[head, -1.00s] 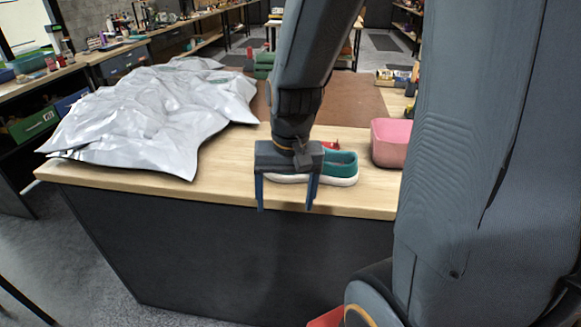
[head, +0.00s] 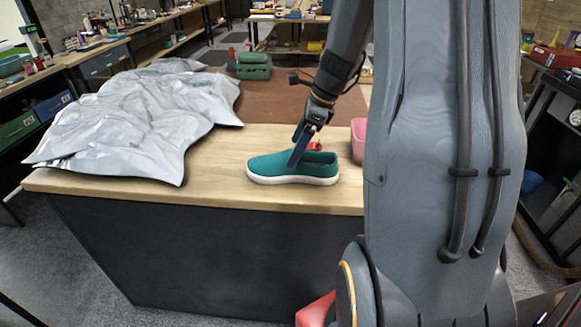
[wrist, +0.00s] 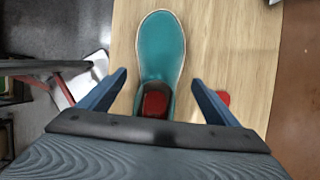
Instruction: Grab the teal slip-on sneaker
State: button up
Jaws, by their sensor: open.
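The teal slip-on sneaker (head: 268,166) has a white sole and sits upright on the wooden tabletop, toe to the left in the head view. In the wrist view the sneaker (wrist: 161,50) lies straight ahead, its toe pointing away and its red-lined opening near my gripper. My gripper (wrist: 158,95) is open, with one blue finger out to each side of the shoe's heel half and a gap on both sides. In the head view my gripper (head: 298,150) is over the shoe's opening, seen edge-on. The near part of the heel is hidden by the gripper body in the wrist view.
A crumpled silver sheet (head: 135,125) covers the table's left part. A pink bin (head: 358,140) stands right of the shoe, partly behind my arm. A small red thing (wrist: 223,98) lies beside the shoe. A green box (head: 253,66) stands at the back.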

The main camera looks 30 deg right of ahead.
jog(key=shift+p+x, duration=0.6)
jog(key=shift+x, duration=1.6)
jog(key=shift+a, duration=0.1)
jog(key=c, duration=1.4)
jog(key=shift+o, duration=0.2)
